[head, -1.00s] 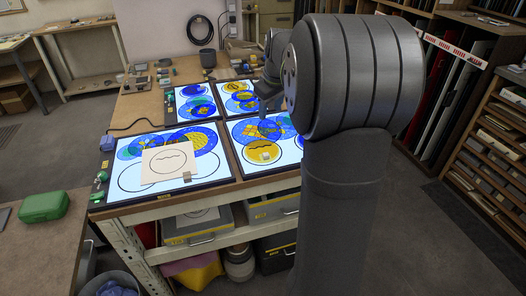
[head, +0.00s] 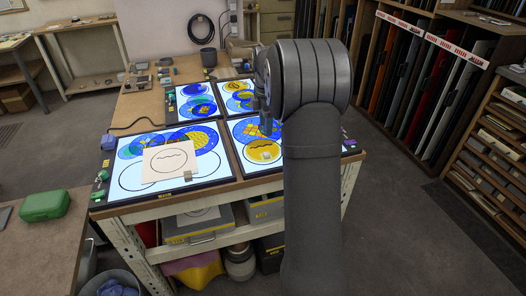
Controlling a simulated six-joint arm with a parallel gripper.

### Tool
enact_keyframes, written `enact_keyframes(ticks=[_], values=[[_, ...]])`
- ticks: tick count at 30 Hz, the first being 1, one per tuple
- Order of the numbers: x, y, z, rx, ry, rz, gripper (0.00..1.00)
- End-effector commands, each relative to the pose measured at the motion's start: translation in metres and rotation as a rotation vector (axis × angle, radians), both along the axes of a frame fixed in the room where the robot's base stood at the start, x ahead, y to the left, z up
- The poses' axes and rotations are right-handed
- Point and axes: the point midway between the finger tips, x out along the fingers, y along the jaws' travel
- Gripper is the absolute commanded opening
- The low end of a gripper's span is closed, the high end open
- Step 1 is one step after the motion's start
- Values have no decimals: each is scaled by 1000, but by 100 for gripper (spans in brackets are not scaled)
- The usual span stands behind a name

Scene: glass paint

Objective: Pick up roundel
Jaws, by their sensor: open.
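Several round blue and yellow glass roundels lie on lit white panels on the bench. A yellow roundel (head: 263,151) with a wavy dark line lies on the front right panel, a small pale block on it. Blue roundels (head: 200,138) overlap on the front left panel, beside a cream card (head: 171,158) with a drawn circle. My gripper (head: 266,128) is over the front right panel, just above the yellow roundel in the picture. It is small and dark; its jaws are open. My arm hides the right part of that panel. Whether the gripper touches glass I cannot tell.
Two smaller lit panels with more roundels (head: 197,107) lie behind. A dark pot (head: 208,57) and small tools stand at the back of the bench. A green case (head: 44,205) sits on the left table. Sheet racks stand at the right.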

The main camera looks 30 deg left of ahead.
Motion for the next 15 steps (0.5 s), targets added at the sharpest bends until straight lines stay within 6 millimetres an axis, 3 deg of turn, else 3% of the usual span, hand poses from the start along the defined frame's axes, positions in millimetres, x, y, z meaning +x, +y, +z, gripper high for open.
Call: enact_keyframes(ticks=[6,15], values=[[-1,0,-46,-1,2,-1,45],[0,0,-71,0,0,-2,45]])
